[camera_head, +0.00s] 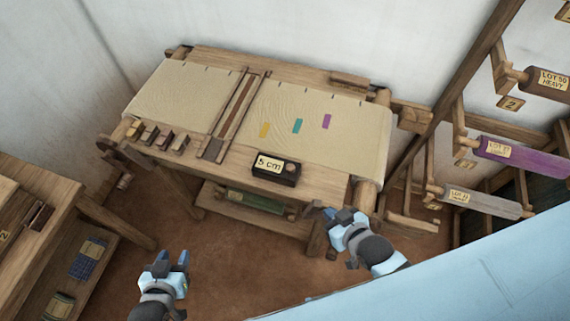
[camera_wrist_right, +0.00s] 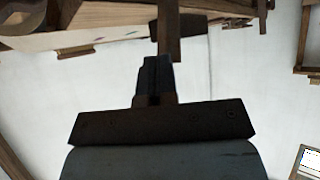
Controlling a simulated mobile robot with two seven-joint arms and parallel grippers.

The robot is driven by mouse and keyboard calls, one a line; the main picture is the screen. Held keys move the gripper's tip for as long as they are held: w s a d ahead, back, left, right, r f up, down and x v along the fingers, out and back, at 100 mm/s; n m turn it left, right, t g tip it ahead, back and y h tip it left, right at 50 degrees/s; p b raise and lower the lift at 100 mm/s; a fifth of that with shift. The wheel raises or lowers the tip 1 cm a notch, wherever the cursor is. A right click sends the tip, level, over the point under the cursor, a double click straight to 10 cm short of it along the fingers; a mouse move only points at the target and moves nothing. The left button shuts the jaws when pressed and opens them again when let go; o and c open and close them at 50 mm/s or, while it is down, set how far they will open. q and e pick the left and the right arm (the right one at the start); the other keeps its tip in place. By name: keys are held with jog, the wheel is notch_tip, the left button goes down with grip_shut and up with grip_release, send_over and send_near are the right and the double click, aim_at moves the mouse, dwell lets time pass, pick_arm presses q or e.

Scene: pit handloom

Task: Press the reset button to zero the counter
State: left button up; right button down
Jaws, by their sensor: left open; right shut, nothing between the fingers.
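The counter (camera_head: 277,168) is a small black box on the front beam of the loom, with a cream label reading "5 cm". A small brownish round spot at the right end of its face may be the reset button (camera_head: 292,168). My right gripper (camera_head: 329,212) is shut and empty, in front of the loom's front right corner, to the right of and below the counter in the picture, apart from it. The right wrist view shows its closed fingers (camera_wrist_right: 155,75). My left gripper (camera_head: 171,258) is open and empty over the floor, left of the counter.
The loom (camera_head: 232,178) carries cream cloth (camera_head: 345,150) with yellow, teal and purple marks. Several small wooden blocks (camera_head: 150,135) sit at its left front. A rack with labelled rolls (camera_head: 510,150) stands at right. A wooden bench (camera_head: 50,180) is at left. Brown floor (camera_head: 235,260) is open in front.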

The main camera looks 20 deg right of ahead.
jog(key=shift+s+d, duration=0.1)
jog(key=shift+d, duration=0.05)
jog(key=w+a+r+n+g+y+b, duration=0.1)
jog(key=w+a+r+n+g+y, duration=0.1)
jog(key=w+r+n, duration=0.3)
jog(key=w+a+r+n+g+y+b, duration=0.2)
jog(key=w+r+n+g, duration=0.3)
jog(key=w+n, duration=0.7)
jog(key=a+r+n+y, duration=0.1)
jog(key=n, duration=0.1)
jog(key=shift+a+r+n+g+b, duration=0.25)
jog(key=shift+a+n+g+b, duration=0.05)
jog(key=shift+a, duration=0.05)
